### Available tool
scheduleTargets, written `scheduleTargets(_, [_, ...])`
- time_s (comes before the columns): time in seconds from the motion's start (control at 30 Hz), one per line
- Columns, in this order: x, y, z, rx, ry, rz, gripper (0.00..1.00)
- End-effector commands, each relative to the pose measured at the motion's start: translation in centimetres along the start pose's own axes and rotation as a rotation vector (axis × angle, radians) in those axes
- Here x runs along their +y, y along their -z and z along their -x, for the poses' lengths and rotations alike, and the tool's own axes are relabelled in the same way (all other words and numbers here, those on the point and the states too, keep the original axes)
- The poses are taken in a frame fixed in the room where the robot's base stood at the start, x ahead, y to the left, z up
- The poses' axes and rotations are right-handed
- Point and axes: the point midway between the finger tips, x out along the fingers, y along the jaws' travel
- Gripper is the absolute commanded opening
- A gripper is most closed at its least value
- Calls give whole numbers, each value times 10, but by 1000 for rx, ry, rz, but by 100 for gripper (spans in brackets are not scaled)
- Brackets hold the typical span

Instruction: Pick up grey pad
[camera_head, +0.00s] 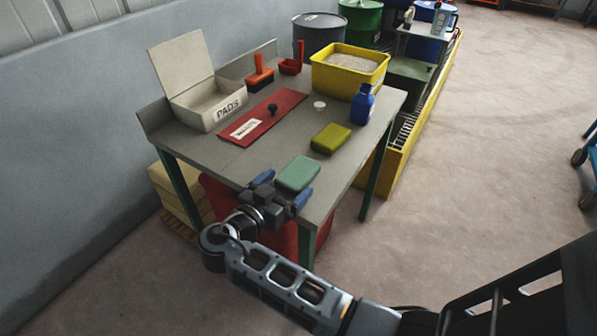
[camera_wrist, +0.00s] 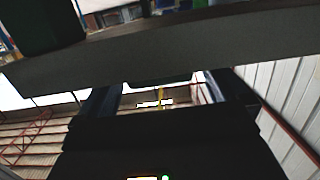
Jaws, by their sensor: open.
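A grey-green pad (camera_head: 298,174) lies flat at the near edge of the workbench (camera_head: 230,158). It is the closest thing to grey among the pads in view. My gripper (camera_head: 282,190) is open at that edge, its two blue-tipped fingers apart and pointing at the pad. The pad appears just beyond the fingertips; I cannot tell whether they touch it. In the wrist view my open fingers (camera_wrist: 162,95) show below the bench's edge slab (camera_wrist: 140,62), with a dark shape between them that I cannot make out.
An olive pad (camera_head: 331,138) lies behind. A blue bottle (camera_head: 362,104), yellow sand tub (camera_head: 349,80), white lidded PADS box (camera_head: 208,112), red mat (camera_head: 262,117) with a black knob, and orange brush (camera_head: 260,76) stand on the bench. A red bin (camera_head: 225,200) is underneath.

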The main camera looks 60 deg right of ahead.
Motion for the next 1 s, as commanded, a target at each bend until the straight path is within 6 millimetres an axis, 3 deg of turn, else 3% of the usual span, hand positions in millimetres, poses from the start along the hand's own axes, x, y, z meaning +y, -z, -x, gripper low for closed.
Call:
scheduleTargets(0.23, [1,4,-34,0,-2,1,100])
scheduleTargets(0.57, [0,2,-40,0,-1,1,99])
scheduleTargets(1.0, [0,2,-39,0,-1,1,57])
